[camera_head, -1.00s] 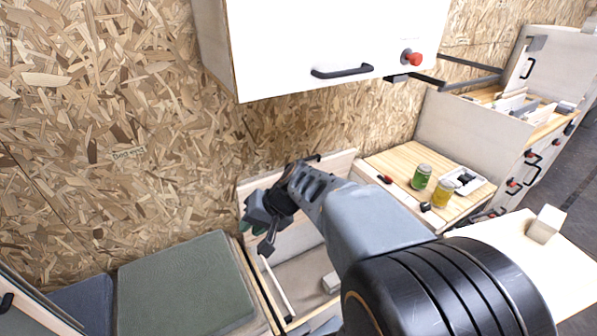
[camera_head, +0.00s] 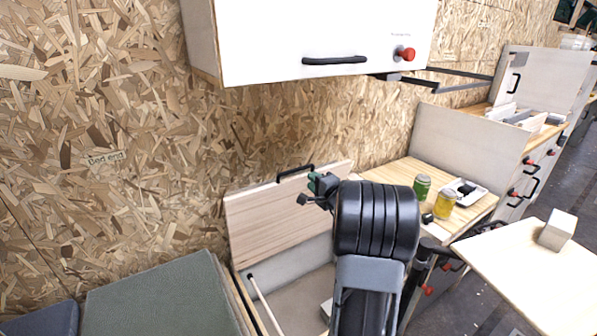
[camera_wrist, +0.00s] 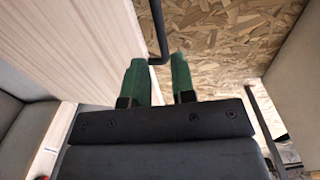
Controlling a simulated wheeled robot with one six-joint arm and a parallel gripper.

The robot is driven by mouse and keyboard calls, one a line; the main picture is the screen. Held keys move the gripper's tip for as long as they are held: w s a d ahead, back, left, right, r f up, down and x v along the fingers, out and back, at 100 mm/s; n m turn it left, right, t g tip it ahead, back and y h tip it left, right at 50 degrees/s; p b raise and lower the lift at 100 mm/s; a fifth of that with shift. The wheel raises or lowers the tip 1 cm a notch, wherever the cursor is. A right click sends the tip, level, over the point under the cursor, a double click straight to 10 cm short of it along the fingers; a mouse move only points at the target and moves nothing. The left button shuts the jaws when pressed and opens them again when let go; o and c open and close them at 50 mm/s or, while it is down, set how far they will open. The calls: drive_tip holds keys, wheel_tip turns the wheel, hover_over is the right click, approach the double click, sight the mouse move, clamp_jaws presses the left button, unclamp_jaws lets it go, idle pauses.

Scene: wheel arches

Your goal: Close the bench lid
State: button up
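The bench lid (camera_head: 280,215) is a pale wood panel standing raised, leaning back near the chipboard wall above the open bench box. A black handle (camera_head: 294,172) is on its top edge. In the wrist view the lid (camera_wrist: 75,45) fills the left side, and the handle (camera_wrist: 155,35) runs down to the gap between the fingertips. My gripper (camera_head: 316,184) is by the right end of the lid's top edge, near the handle. In the wrist view its green fingers (camera_wrist: 158,78) are apart with a gap between them. I cannot tell whether they touch the handle.
A white overhead cabinet (camera_head: 320,40) hangs above. A wooden counter (camera_head: 400,172) at the right holds a green jar (camera_head: 421,186) and a yellow jar (camera_head: 444,204). A pale tabletop (camera_head: 525,265) bears a small block (camera_head: 557,230). A green cushion (camera_head: 160,300) lies left of the box.

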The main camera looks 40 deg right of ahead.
sight(299, 170)
drive_tip(key=w, duration=0.9)
drive_tip(key=shift+w+d+f+p, duration=0.15)
drive_tip(key=shift+w+d+p, duration=0.1)
drive_tip(key=shift+w+p, duration=0.05)
clamp_jaws()
